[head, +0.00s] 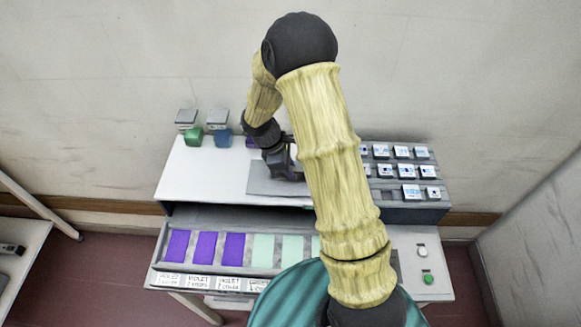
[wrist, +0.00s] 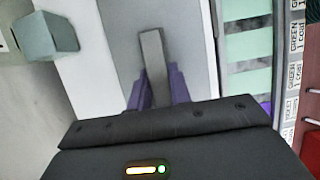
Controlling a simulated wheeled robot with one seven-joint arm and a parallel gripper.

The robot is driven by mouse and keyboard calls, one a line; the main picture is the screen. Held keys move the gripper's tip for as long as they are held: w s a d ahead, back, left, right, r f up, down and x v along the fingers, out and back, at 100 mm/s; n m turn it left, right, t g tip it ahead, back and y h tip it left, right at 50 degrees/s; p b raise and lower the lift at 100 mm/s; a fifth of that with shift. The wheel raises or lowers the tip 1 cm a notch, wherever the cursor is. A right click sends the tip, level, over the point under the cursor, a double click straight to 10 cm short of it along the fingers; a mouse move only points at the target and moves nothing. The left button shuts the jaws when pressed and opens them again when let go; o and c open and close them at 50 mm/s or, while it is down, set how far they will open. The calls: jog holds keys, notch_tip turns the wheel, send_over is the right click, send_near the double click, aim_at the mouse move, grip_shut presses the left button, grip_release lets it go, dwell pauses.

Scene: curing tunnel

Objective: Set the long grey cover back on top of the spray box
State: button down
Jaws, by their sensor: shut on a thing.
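The long grey cover (head: 262,184) is a flat panel at the white top (head: 210,178) of the spray box, partly hidden behind my arm. In the wrist view the cover (wrist: 195,60) carries a raised grey bar handle (wrist: 152,55). My gripper (wrist: 156,88) has its two purple fingers on either side of this handle and is shut on it. In the head view my gripper (head: 290,172) is mostly hidden by its own wrist. I cannot tell whether the cover rests on the box or hangs just above it.
In front are purple and pale green panels (head: 206,246) with labels below. Green (head: 194,136) and blue (head: 223,138) blocks stand at the back left. A dark rack of small labelled blocks (head: 398,171) stands at the right. A green button (head: 428,279) is at front right.

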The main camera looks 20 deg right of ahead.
jog(key=shift+w+f, duration=0.1)
jog(key=shift+f, duration=0.25)
jog(key=shift+s+r, duration=0.1)
jog(key=shift+s, duration=0.1)
jog(key=shift+w+d, duration=0.1)
jog(key=shift+w, duration=0.05)
jog(key=shift+f, duration=0.25)
jog(key=c, duration=1.2)
grip_release()
jog(key=b+v, duration=0.3)
jog(key=v, duration=1.4)
jog(key=shift+r, duration=0.2)
